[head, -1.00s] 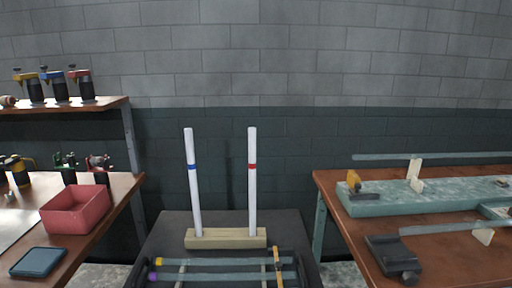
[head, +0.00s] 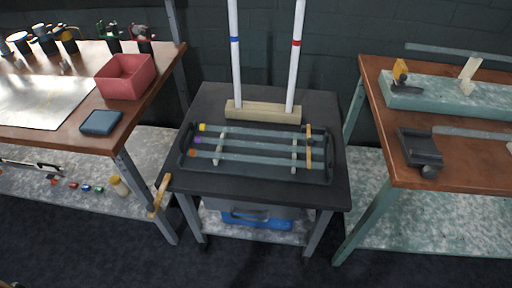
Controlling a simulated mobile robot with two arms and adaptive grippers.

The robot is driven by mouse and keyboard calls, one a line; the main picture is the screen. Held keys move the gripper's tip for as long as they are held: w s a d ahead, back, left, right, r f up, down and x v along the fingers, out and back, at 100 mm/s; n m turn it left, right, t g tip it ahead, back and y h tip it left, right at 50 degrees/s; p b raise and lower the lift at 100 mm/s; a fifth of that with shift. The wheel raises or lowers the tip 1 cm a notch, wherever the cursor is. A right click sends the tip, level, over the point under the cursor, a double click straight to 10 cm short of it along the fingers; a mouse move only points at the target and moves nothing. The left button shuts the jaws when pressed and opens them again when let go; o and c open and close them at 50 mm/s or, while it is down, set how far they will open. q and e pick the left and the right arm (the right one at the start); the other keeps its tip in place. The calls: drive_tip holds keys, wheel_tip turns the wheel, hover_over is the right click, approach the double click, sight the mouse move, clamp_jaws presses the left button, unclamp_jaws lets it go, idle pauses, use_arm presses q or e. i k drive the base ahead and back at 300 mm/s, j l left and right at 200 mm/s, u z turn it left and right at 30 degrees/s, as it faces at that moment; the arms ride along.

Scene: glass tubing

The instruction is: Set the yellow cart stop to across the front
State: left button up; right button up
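The cart (head: 262,190) is a dark table with grey legs in the middle of the head view. A yellow bar (head: 159,195), which looks like the cart stop, sits at its front left corner. It points outward and toward me along the left side, not across the front edge. Another yellow bar (head: 309,150) lies across the right end of the black tube tray. Neither of my grippers is in view.
The black tray (head: 255,174) on the cart holds glass tubes with coloured ends. Behind it, a wooden block (head: 262,112) holds two white rods. A bench with a red bin (head: 126,78) stands left, another bench (head: 455,165) right. The floor in front is clear.

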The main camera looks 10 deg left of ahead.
sight(153, 209)
drive_tip(key=u, duration=1.3)
